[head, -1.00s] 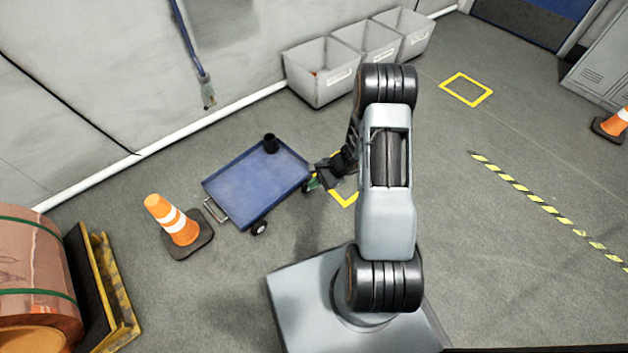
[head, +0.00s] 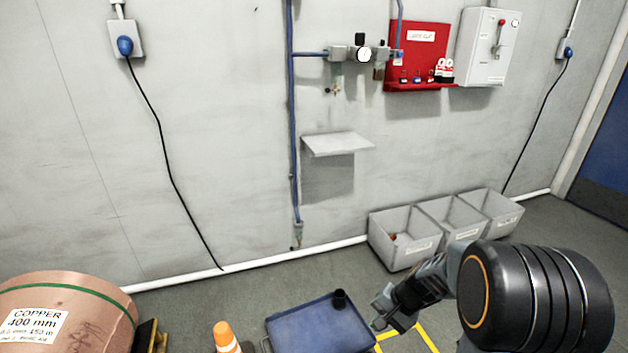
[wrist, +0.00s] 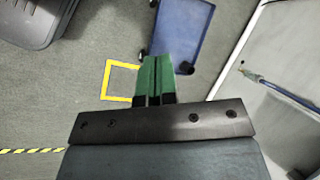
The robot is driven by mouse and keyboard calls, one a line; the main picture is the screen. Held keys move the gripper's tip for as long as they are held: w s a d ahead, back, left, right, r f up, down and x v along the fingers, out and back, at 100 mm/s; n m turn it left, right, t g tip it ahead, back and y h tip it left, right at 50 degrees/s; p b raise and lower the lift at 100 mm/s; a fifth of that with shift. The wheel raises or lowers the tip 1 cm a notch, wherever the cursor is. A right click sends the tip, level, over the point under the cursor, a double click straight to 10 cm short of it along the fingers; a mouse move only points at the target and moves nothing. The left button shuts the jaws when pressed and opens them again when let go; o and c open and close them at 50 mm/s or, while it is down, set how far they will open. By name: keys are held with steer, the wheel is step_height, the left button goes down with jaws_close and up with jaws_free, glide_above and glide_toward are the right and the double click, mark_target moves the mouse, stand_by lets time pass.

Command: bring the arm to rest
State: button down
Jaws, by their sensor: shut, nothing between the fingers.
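My arm shows at the lower right of the head view, its big black joint (head: 535,297) nearest the camera. My gripper (head: 378,322) hangs in front of the blue cart's right side in that view. In the wrist view my gripper (wrist: 154,62) has its two green fingers together with nothing between them. The fingertips overlap the near left edge of the blue cart (wrist: 182,35) in that picture; I see no contact.
The blue cart (head: 308,333) carries a small black cup (head: 340,298). Grey bins (head: 402,250) line the wall. An orange cone (head: 225,338) and a copper coil (head: 70,312) stand at the left. A small shelf (head: 337,143) sticks out from the wall.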

steer(key=s+r+n+t+h+p, duration=0.1)
steer(key=s+r+n+p, duration=0.1)
steer(key=r+p, duration=0.4)
steer(key=s+r+n+t+h+p, duration=0.1)
steer(key=s+r+p, duration=0.4)
steer(key=r, duration=1.2)
steer(key=s+r+n+t+h+p, duration=0.1)
steer(key=s+r+n+h+p, duration=0.2)
steer(key=r+p, duration=0.3)
step_height(320, 180, up, 6)
steer(key=shift+s+f+n+p, duration=0.25)
steer(key=shift+s+n+p, duration=0.1)
steer(key=shift+n, duration=0.35)
steer(key=shift+d, duration=0.1)
